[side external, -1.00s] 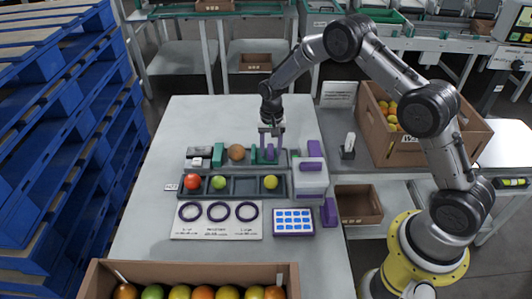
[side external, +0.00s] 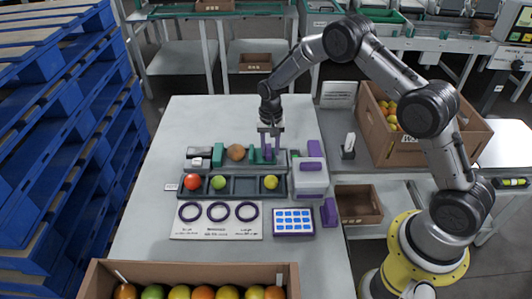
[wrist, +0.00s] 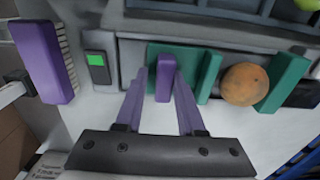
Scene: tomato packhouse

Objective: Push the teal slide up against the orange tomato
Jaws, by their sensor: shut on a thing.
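The orange tomato (side external: 236,152) sits in the rear rail, beside a teal upright block (side external: 217,155) on its left. The teal slide (side external: 251,153) stands just right of the tomato. In the wrist view, mirrored left to right, the slide's teal plate (wrist: 208,76) is very close to the tomato (wrist: 245,84); I cannot tell if they touch. The other teal block (wrist: 287,82) is on the tomato's far side. My gripper (side external: 268,156) is shut on the slide, its purple fingers around a purple tab (wrist: 164,78) on it; it also shows in the wrist view (wrist: 161,80).
A dark sorting tray (side external: 232,194) with red, green and yellow tomatoes lies in front of the rail. A pale box with purple parts (side external: 311,180) stands at the right. A purple brush (wrist: 44,62) and a green-lit display (wrist: 97,61) are near my gripper.

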